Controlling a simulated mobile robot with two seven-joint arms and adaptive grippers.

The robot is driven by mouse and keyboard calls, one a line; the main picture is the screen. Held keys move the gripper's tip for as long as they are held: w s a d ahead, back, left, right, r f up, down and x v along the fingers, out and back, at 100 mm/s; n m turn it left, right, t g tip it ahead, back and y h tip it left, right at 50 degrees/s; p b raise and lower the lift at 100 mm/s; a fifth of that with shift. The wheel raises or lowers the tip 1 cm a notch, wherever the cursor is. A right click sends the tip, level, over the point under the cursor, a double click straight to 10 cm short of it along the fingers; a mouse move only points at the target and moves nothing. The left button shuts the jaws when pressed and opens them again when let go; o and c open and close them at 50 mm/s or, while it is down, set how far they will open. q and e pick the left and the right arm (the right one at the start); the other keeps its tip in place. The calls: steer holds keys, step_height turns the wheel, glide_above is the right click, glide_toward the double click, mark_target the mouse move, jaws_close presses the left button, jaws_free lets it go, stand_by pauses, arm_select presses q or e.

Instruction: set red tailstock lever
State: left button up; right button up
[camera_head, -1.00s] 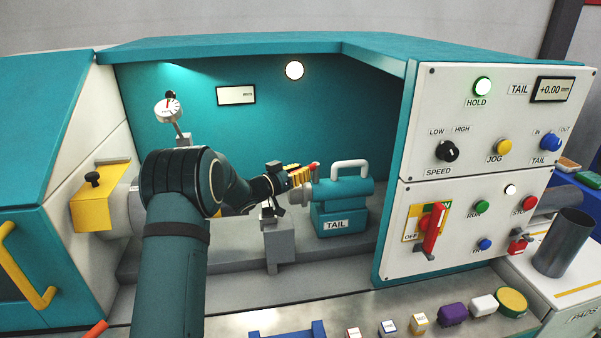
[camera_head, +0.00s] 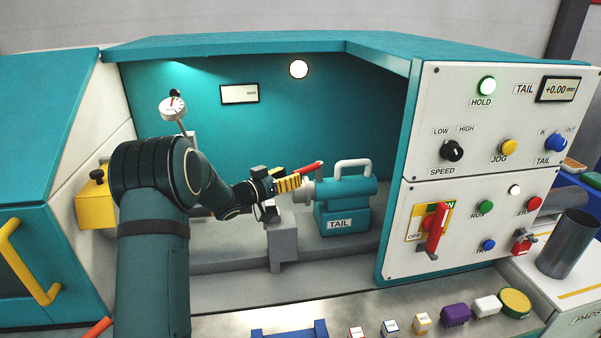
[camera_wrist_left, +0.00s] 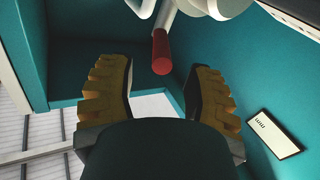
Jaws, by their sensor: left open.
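The red tailstock lever (camera_head: 311,167) shows as a red grip, slanting up to the right, just left of the teal tailstock (camera_head: 343,204) marked TAIL. In the left wrist view the red grip (camera_wrist_left: 161,54) on a pale rod lies ahead of and between the fingers, near their tip end. My left gripper (camera_head: 290,181) has yellow ribbed fingers and is beside the lever, at its lower left in the head view. In the left wrist view the gripper (camera_wrist_left: 161,84) is open with nothing between its pads. The lever's lower end is partly hidden in the head view. My right gripper is out of view.
A grey block (camera_head: 282,242) stands below my left gripper. A dial gauge (camera_head: 172,108) stands behind my arm. The white control panel (camera_head: 470,212) has a red switch handle (camera_head: 434,228) and bounds the bay on the right. Small coloured blocks line the front ledge.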

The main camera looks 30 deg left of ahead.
arm_select(q)
steer(key=v, duration=0.6)
steer(key=shift+c, duration=0.3)
